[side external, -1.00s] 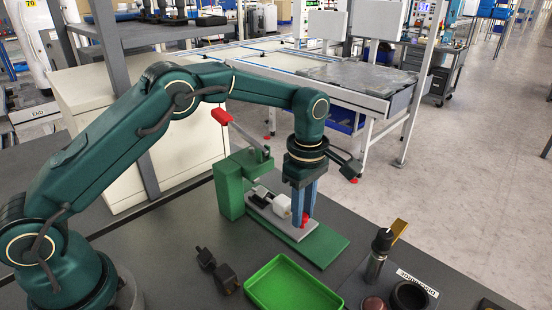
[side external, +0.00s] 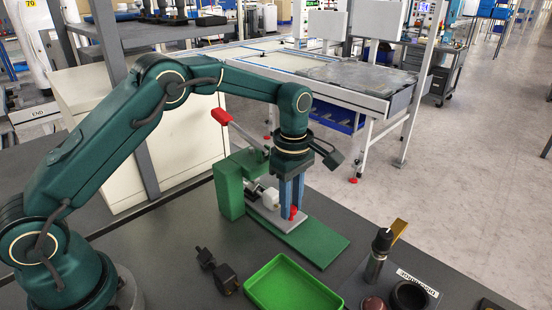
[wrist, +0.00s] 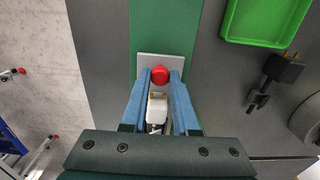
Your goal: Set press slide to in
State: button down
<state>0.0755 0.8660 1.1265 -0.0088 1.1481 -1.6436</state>
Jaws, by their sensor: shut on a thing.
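The green press (side external: 230,187) stands on the table, with its long green base (side external: 322,246) running toward the lower right. A grey slide plate (side external: 272,223) lies on the base and carries a white part (side external: 269,198) and a red knob (side external: 293,213). My gripper (side external: 290,208) points down with its blue fingers on either side of the knob, shut on it. In the wrist view the red knob (wrist: 159,74) shows between the fingertips, with the grey plate (wrist: 149,58) around it. The plate's inner end, near the press column, is partly hidden.
The press's red-handled lever (side external: 222,117) rises behind, close to my forearm. A green tray (side external: 290,288), black parts (side external: 225,276) and a dark stand with a cup (side external: 408,296) lie in front. The base's outer end is clear.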

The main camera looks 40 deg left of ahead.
jog(key=c, duration=0.7)
grip_release()
jog(key=shift+a, duration=0.2)
jog(key=shift+r, duration=2.6)
jog(key=s+a+r+m+t, duration=0.1)
jog(key=s+r+m+t, duration=0.1)
jog(key=s+r, duration=0.35)
jog(key=s+a+r+m+t, duration=0.1)
jog(key=s+r+t, duration=0.15)
jog(key=r, duration=0.55)
jog(key=s+f+m, duration=0.2)
jog(key=s+m, duration=0.2)
jog(key=m, duration=0.1)
jog(key=s+f+m, duration=0.2)
jog(key=s+m, duration=0.2)
jog(key=m, duration=0.1)
jog(key=s+f+m+t, duration=0.1)
jog(key=s+f+m, duration=0.1)
jog(key=s+m, duration=0.3)
jog(key=shift+s+a+f, duration=0.1)
jog(key=shift+a+f, duration=0.05)
jog(key=shift+a, duration=0.15)
